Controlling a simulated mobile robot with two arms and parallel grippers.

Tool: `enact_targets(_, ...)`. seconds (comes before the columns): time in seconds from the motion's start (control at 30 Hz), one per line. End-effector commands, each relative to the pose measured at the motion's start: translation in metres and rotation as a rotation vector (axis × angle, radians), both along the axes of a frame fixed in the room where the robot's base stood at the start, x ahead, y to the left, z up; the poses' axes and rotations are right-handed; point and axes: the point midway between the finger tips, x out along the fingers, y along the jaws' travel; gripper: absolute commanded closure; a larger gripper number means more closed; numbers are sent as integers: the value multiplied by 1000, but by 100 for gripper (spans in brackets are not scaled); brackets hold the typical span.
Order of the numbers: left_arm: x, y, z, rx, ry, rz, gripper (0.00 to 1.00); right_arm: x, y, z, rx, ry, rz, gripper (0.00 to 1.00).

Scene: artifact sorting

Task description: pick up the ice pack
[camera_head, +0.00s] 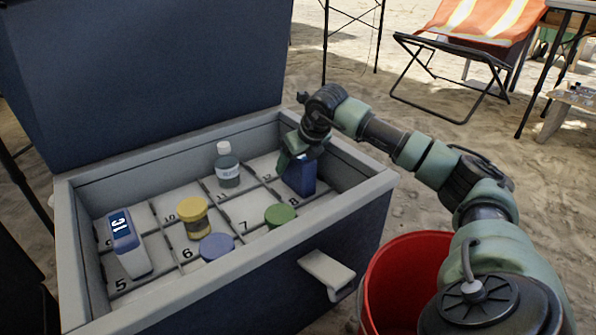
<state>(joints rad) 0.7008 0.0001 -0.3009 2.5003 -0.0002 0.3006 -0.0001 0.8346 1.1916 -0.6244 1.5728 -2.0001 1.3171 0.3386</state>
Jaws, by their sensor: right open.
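My left gripper is out of view.
A clear bottle (227,168), a yellow-lidded jar (194,218), a blue-lidded jar (216,247) and a green-lidded jar (280,215) stand in other compartments. The raised lid (150,70) is behind. A red bucket (400,275) stands at the cooler's right.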

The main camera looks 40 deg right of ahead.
Motion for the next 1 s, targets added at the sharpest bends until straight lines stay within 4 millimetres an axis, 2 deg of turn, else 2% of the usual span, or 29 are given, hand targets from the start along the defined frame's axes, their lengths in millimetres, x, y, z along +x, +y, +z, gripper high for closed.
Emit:
enact_targets(0.43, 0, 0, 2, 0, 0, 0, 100, 0, 0, -3, -1, 0, 0, 33)
enact_targets(0.67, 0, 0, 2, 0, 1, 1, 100, 0, 0, -3, -1, 1, 0, 97)
enact_targets(0.7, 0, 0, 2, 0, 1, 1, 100, 0, 0, -3, -1, 1, 0, 100)
enact_targets(1.0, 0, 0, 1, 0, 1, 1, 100, 0, 0, -1, 0, -3, -1, 100)
